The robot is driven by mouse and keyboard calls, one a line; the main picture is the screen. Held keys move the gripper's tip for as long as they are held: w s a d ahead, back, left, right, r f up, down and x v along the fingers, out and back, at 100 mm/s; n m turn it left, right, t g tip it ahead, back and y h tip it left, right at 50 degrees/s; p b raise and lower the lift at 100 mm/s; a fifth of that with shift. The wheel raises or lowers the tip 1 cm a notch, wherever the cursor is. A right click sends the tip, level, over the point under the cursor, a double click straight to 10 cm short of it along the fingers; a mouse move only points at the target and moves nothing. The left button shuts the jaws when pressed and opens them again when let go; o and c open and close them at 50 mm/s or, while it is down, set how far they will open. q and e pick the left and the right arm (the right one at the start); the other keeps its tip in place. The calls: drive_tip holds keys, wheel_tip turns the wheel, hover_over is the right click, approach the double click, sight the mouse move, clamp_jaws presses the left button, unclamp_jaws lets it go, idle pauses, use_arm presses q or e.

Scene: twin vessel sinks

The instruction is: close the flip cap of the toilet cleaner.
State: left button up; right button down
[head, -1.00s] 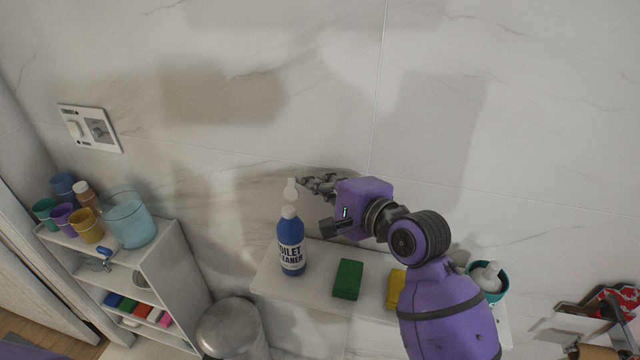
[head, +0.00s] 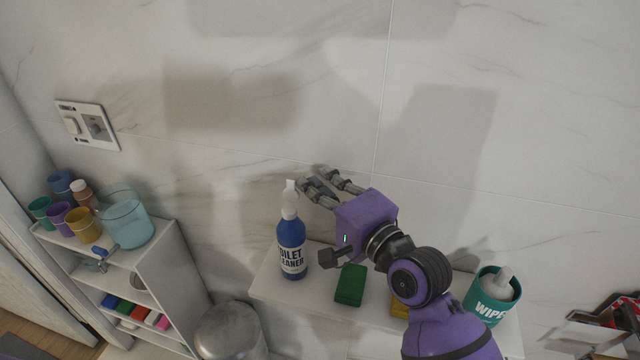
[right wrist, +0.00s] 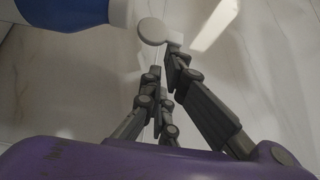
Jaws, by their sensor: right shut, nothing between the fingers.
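The toilet cleaner (head: 291,248) is a blue bottle with a white top, standing upright at the left end of a white shelf. Its white flip cap (head: 290,187) stands up open above the neck. In the right wrist view the cap's round lid (right wrist: 153,31) shows close to a fingertip, with part of the blue bottle (right wrist: 72,13) at upper left. My right gripper (head: 312,180) is shut and empty, its fingertips just right of the raised cap. I cannot tell whether they touch it. My left gripper is out of view.
A green sponge (head: 350,285) lies on the shelf right of the bottle. A yellow sponge (head: 399,305) is mostly hidden by my arm. A teal wipes tub (head: 493,303) stands at the right end. The tiled wall is close behind. A rack with cups (head: 85,228) is at left.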

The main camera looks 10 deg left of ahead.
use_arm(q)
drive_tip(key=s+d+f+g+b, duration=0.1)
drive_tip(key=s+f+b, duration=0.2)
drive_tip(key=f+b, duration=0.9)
use_arm(e)
drive_tip(key=s+f+n+g+y, duration=0.1)
drive_tip(key=s+n+y, duration=0.5)
drive_tip(key=n, duration=0.5)
drive_tip(key=shift+a+n+y, duration=0.15)
drive_tip(key=shift+n+y, duration=0.25)
drive_tip(key=shift+y, duration=0.4)
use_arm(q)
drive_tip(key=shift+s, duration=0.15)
use_arm(e)
drive_tip(key=shift+f, duration=0.25)
drive_tip(key=shift+f, duration=0.15)
